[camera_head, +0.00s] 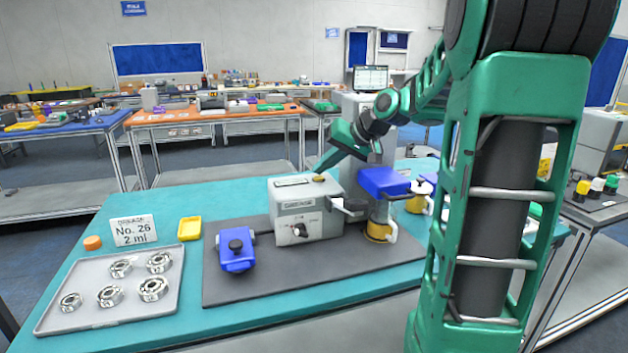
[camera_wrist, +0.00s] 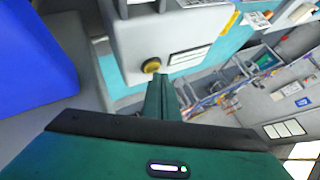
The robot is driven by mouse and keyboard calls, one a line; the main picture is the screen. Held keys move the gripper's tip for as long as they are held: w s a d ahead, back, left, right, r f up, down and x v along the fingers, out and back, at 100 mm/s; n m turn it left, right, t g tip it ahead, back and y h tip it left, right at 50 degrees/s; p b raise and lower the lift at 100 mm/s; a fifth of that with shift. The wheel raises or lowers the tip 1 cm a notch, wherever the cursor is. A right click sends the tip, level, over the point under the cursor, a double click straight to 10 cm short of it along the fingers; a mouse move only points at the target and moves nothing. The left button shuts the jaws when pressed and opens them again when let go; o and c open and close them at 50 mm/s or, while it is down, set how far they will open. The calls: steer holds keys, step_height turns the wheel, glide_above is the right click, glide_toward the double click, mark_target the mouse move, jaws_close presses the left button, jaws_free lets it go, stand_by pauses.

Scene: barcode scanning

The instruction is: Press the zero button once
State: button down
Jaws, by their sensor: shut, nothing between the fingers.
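The grey boxy machine (camera_head: 300,222) stands on the dark mat, with a label and a black knob on its front. A small round yellow-gold button (camera_head: 319,179) sits on its top; it shows larger in the wrist view (camera_wrist: 151,65). I see no zero mark on it. My gripper (camera_head: 318,170) is shut and empty, slanting down from the upper right with its tips just above the button. In the wrist view the shut green fingers (camera_wrist: 160,77) end right beside the button. I cannot tell whether they touch it.
A grey tray (camera_head: 90,322) holds several metal rings. The front of the dark mat (camera_head: 300,275) is clear.

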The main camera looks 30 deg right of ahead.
mark_target(323, 178)
steer(key=shift+f, duration=0.45)
stand_by(0.3)
steer(key=shift+r, duration=0.9)
steer(key=shift+r, duration=2.5)
steer(key=shift+s, duration=0.1)
